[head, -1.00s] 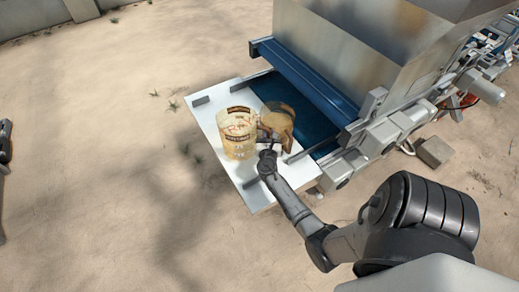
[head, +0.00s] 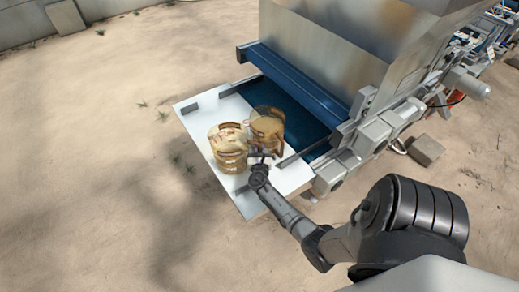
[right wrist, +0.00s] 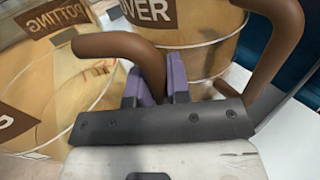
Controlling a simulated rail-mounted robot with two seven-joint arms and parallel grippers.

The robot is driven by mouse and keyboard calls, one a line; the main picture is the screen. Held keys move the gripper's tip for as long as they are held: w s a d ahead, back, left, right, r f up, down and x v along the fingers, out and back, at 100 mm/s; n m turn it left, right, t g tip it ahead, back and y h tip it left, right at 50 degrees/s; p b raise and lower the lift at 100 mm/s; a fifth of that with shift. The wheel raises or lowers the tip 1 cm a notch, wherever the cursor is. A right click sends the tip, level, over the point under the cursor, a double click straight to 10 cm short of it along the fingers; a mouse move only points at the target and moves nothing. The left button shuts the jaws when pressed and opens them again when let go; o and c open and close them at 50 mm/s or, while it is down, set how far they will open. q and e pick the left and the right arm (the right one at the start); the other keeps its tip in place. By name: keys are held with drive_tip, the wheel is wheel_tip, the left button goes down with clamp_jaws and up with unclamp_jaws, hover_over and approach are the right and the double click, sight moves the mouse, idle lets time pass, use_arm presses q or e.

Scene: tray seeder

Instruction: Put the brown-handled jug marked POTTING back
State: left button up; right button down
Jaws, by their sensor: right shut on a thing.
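The POTTING jug (head: 226,141) is clear and amber-tinted with brown labels. It is at the left on or just over the white board; I cannot tell if it touches. In the right wrist view its wall with the POTTING label (right wrist: 60,20) fills the left side. My right gripper (head: 259,158) is in front of the jugs. In the right wrist view its purple fingers (right wrist: 162,86) are shut on the brown handle (right wrist: 118,45) that curves from this jug. My left gripper is out of view.
A second jug (head: 266,127) stands close right, its label ending "OVER" (right wrist: 160,12), with its own brown handle (right wrist: 278,45). The white board (head: 190,112) has dark side rails. The seeder's blue belt (head: 292,103) and hopper (head: 335,40) lie behind. Sandy ground is open at left.

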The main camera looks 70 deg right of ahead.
drive_tip(key=shift+f, duration=0.2)
drive_tip(key=c, duration=1.1)
unclamp_jaws()
